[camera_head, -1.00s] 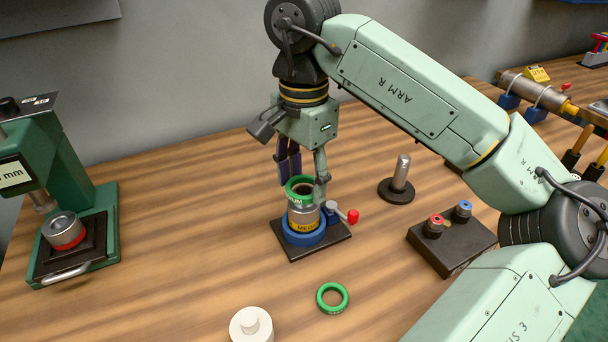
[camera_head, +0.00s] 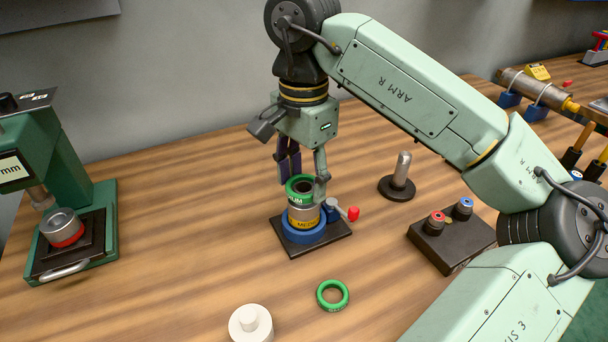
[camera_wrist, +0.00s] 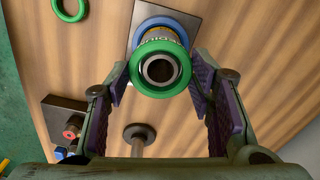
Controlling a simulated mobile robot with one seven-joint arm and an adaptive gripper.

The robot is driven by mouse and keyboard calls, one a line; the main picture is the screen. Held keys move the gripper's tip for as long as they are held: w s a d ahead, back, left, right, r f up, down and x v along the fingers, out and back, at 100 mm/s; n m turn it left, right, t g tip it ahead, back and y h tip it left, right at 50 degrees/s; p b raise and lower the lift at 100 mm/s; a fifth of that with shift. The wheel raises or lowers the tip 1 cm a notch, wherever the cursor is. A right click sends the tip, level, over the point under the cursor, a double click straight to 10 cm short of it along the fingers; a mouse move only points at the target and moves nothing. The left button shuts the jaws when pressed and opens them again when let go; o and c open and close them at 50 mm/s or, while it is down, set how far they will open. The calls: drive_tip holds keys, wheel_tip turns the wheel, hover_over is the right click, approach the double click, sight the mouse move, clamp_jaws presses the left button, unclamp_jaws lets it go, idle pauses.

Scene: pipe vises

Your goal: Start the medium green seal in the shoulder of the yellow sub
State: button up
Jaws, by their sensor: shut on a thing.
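The yellow sub (camera_head: 304,217) is a silver cylinder with a yellow labelled band. It stands upright in a blue vise ring (camera_head: 290,229) on a dark base plate. My gripper (camera_head: 303,179) points down over it, with its fingers shut on the medium green seal (camera_head: 299,185). The seal sits level around or just above the sub's top. In the wrist view the seal (camera_wrist: 143,82) lies between the purple finger pads, and the sub's round bore (camera_wrist: 160,70) shows nearly centred in it. Whether the seal touches the shoulder is hidden.
A second green ring (camera_head: 332,295) and a white stepped piece (camera_head: 251,324) lie in front. A metal post (camera_head: 401,172) and a dark box with red and blue knobs (camera_head: 450,241) stand right. A green press (camera_head: 70,210) stands left. A red-tipped handle (camera_head: 353,213) juts from the vise.

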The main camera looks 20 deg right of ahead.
drive_tip(key=shift+f+b, duration=0.5)
drive_tip(key=shift+f, duration=0.1)
idle(0.3)
drive_tip(key=o, duration=1.2)
drive_tip(key=shift+r, duration=0.1)
